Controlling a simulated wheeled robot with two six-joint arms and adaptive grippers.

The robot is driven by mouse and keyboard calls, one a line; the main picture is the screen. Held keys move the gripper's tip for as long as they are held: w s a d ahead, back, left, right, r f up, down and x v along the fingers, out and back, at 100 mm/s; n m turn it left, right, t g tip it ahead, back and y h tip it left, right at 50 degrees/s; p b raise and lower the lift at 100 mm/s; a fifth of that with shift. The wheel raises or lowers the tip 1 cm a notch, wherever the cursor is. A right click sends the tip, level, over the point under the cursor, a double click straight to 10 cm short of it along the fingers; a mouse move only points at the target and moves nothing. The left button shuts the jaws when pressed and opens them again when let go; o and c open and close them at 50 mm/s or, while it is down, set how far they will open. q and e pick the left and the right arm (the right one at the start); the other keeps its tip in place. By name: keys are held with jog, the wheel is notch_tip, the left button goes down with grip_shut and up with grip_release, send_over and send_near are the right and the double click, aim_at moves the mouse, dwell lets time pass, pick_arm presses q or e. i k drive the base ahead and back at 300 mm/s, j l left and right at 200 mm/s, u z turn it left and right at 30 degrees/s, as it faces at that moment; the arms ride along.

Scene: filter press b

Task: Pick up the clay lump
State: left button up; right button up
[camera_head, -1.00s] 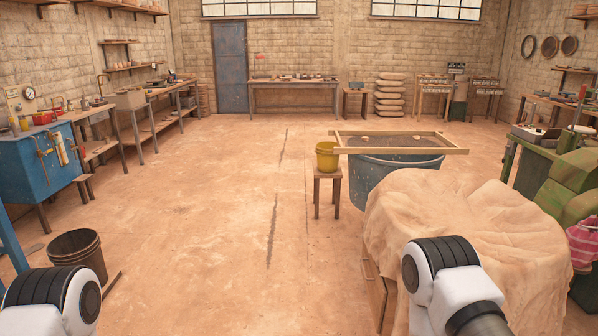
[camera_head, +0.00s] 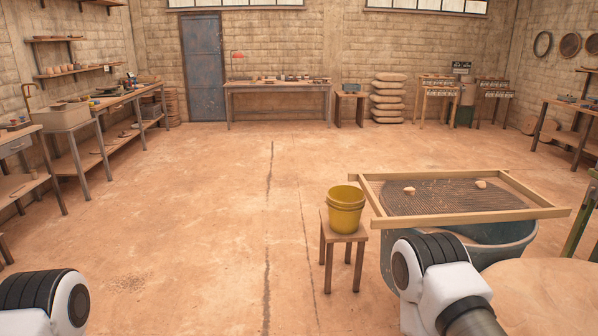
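Two small pale lumps lie on the mesh of a wood-framed sieve (camera_head: 465,218): one left lump (camera_head: 409,190) and one right lump (camera_head: 480,184). They look like clay, but they are small and far off. The sieve rests across the top of a large blue-grey tub (camera_head: 505,238), ahead and to the right. Parts of both my arms show at the bottom edge, but neither gripper is in view.
A yellow bucket (camera_head: 346,212) stands on a wooden stool (camera_head: 345,234) just left of the tub. A pale rounded surface (camera_head: 560,295) fills the lower right corner. The floor at left and centre is clear. Workbenches (camera_head: 278,88) line the walls.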

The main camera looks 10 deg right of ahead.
aim_at(480, 184)
jog(key=i+j+z, duration=0.15)
jog(key=i+z, duration=0.3)
jog(key=i+j+z, duration=0.3)
jog(key=i+z, duration=0.15)
jog(key=i+j+z, duration=0.85)
jog(key=j, duration=0.3)
jog(key=i+j+z, duration=0.25)
jog(key=j+z, duration=0.2)
jog(key=j, duration=0.25)
